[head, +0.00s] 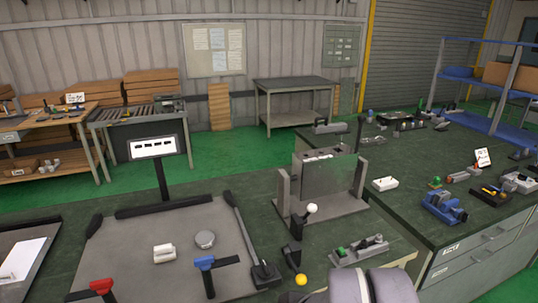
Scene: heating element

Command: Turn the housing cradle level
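What looks like the housing cradle (326,178) is a grey box-like body held between grey upright plates on a base, on the dark green bench at the centre of the head view. Its top face carries small dark and pale details. I cannot tell from this view whether it is level or slightly tilted. A black lever with a white ball knob (312,208) stands in front of it. Rounded grey parts of my arm show at the bottom edge, right of centre. My gripper is out of frame.
A yellow ball (301,280) and a small grey fixture (360,250) are near the front. The right bench (415,205) holds several tools.

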